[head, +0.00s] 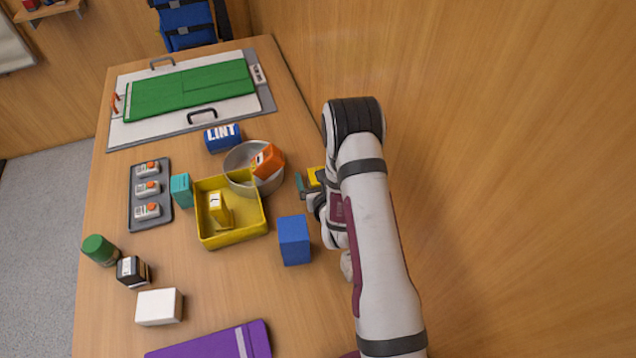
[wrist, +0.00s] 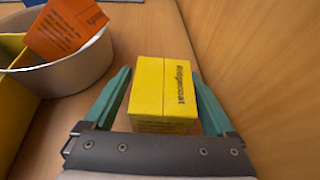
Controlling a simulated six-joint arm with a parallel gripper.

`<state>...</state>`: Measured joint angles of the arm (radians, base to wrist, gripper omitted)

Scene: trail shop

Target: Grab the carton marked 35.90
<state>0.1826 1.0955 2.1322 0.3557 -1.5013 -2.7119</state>
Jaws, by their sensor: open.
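A yellow carton (wrist: 163,92) with dark lettering that seems to read "Ridgecoat" stands on the table in the wrist view. My gripper (wrist: 160,76) is open, with one teal finger on each side of this carton. The right finger is very close to it; I cannot tell whether it touches. In the head view, my gripper (head: 311,182) is right of the metal bowl, and the yellow carton (head: 315,176) is mostly hidden by my arm. I cannot read 35.90 on any carton.
The metal bowl (head: 240,160) holds an orange carton (head: 267,160). A yellow tray (head: 233,237) holds another yellow carton (head: 220,209). A blue box (head: 294,240) stands near my arm. A teal box (head: 181,190) is left of the tray. A wooden wall (head: 500,150) is close on the right.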

